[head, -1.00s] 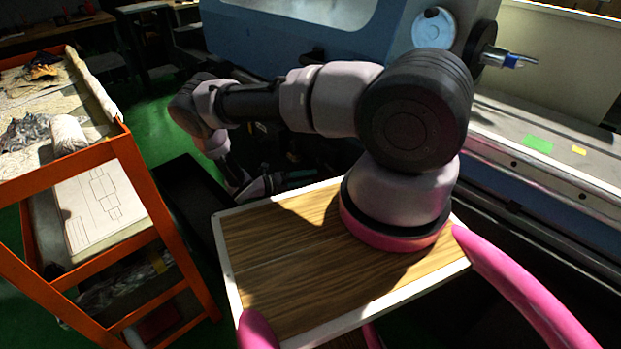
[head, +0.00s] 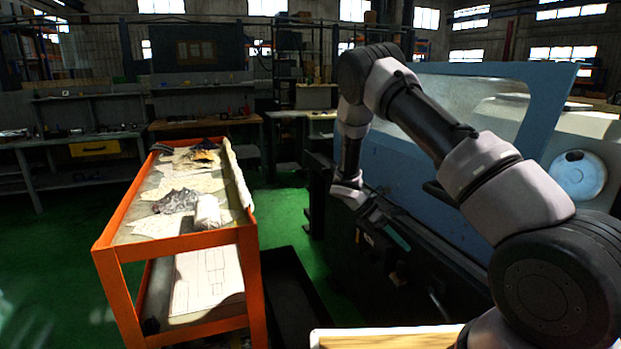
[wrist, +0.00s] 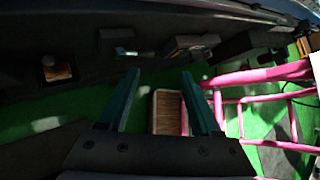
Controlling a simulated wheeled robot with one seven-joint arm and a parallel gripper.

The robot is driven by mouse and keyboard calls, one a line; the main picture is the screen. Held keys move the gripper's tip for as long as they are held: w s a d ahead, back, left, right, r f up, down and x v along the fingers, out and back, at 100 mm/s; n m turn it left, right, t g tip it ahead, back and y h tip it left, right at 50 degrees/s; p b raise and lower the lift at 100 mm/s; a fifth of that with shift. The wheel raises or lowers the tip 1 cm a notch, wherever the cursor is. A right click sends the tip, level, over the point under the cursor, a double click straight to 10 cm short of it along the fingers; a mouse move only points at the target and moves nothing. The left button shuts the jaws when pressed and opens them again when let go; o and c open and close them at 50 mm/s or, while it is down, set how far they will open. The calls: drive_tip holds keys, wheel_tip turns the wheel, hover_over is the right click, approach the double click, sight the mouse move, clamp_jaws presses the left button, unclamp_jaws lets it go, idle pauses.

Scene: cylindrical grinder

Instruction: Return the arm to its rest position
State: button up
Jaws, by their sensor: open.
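My arm (head: 425,120) rises from the lower right of the head view, bends at a high elbow and drops to the wrist. My gripper (head: 398,238) hangs low in front of the dark lower side of the blue grinder (head: 435,215). In the wrist view my gripper (wrist: 160,73) shows two teal fingers spread apart with nothing between them. Its fingertips appear clear of the machine, but the exact gap cannot be told.
An orange cart (head: 108,262) with cloths and a drawing sheet stands left of the arm. A dark tray (head: 292,300) lies on the floor between cart and machine. Green floor (head: 285,212) is free behind it. Workbenches (head: 70,140) line the back.

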drive_tip(key=s+r+m+t+y, duration=0.1)
drive_tip(key=s+r+m+y, duration=0.2)
drive_tip(key=r, duration=0.6)
drive_tip(key=s+r+m+t+y, duration=0.1)
drive_tip(key=s+r+m+y, duration=0.1)
drive_tip(key=r+m, duration=0.5)
drive_tip(key=s+r+m+t+y, duration=0.2)
drive_tip(key=r+y, duration=0.1)
drive_tip(key=r, duration=0.8)
drive_tip(key=s+a+r+m+t+y, duration=0.1)
drive_tip(key=s+r+m+t+y, duration=0.2)
drive_tip(key=s+r+m+t, duration=0.4)
drive_tip(key=shift+s+a+r+m, duration=0.4)
drive_tip(key=shift+s+r+m, duration=1.8)
drive_tip(key=shift+s+r, duration=2.1)
drive_tip(key=shift+s+f, duration=0.75)
drive_tip(key=shift+f, duration=0.05)
